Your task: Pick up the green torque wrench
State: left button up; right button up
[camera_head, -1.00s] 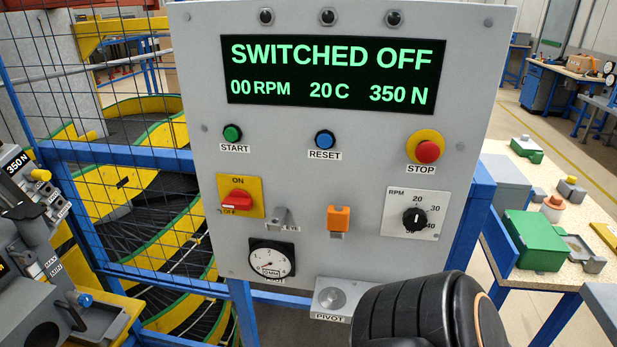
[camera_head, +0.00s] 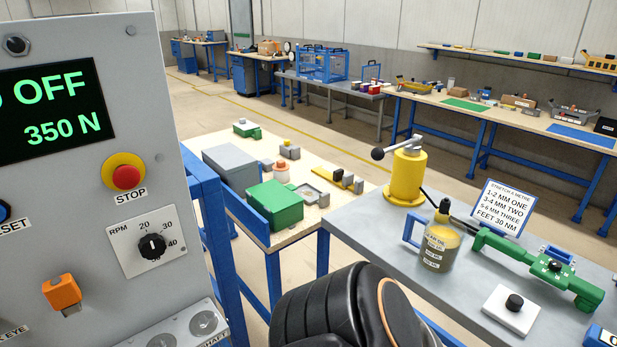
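The green torque wrench (camera_head: 538,264) lies on the grey table (camera_head: 380,235) at the right. Its green body slants from upper left to lower right, with a dark square part near its middle. A thin dark bar runs from its left end towards the yellow jack-like device. My black arm link shows at the bottom centre, left of the wrench and in front of the table. Neither of my grippers is in view, so whether they are open or shut is hidden.
A jug of yellow fluid (camera_head: 437,245) and a yellow device with a lever (camera_head: 406,175) stand left of the wrench. A white block with a black knob (camera_head: 511,310) lies in front of it. A sign (camera_head: 503,208) stands behind. The control panel (camera_head: 150,285) fills the left side.

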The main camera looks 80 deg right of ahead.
aim_at(589, 297)
jog(key=z, duration=4.05)
jog(key=i+j+z, duration=0.15)
jog(key=i+j, duration=0.35)
